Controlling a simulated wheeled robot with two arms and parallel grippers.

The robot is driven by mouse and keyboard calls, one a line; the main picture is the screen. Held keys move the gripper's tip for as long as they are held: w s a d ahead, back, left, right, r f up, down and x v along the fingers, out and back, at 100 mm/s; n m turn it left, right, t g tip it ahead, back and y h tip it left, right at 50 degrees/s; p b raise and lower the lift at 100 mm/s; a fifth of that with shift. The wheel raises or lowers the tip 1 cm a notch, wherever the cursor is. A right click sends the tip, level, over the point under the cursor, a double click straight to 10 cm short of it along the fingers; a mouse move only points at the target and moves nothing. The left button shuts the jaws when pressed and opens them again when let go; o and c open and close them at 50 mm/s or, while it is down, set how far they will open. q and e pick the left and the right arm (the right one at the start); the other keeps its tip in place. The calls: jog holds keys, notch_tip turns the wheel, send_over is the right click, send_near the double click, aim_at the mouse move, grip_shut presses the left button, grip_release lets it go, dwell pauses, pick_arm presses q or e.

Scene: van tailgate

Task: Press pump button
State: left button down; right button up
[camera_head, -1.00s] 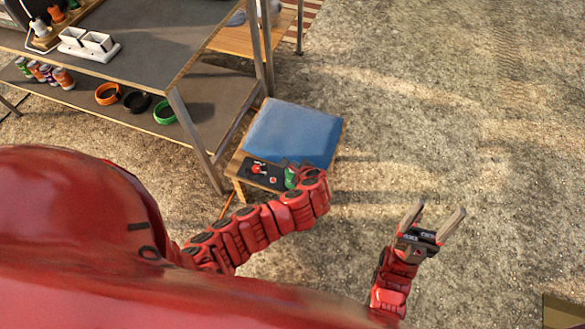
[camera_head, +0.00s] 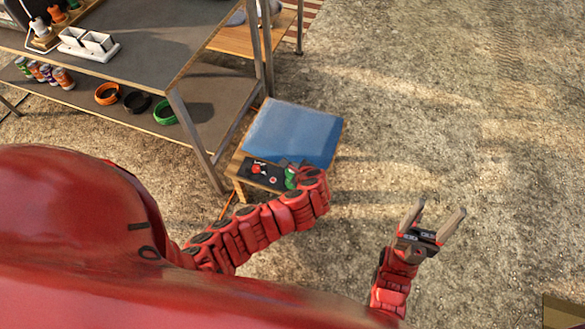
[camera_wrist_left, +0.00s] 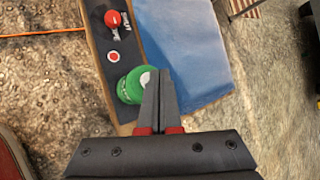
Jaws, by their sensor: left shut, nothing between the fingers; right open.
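A black control panel (camera_wrist_left: 101,58) lies on a small wooden stand with a blue top (camera_wrist_left: 180,45). On the panel are a red knob or lever (camera_wrist_left: 113,18), a small red button with a pale ring (camera_wrist_left: 113,57), and a large green round button (camera_wrist_left: 131,88). My left gripper (camera_wrist_left: 161,72) is shut and empty, its tips over the right side of the green button; I cannot tell whether they touch it. In the head view the panel (camera_head: 262,174) is partly hidden by my left arm and gripper (camera_head: 290,172). My right gripper (camera_head: 434,216) is open and empty above the gravel.
A grey two-level workbench (camera_head: 150,62) stands at the left, with orange, black and green rings (camera_head: 165,111) and several cans on its lower shelf. A metal leg (camera_head: 196,140) stands close to the stand. An orange cable (camera_wrist_left: 45,33) crosses the ground.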

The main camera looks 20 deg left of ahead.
pick_arm(q)
jog(key=shift+f, duration=0.4)
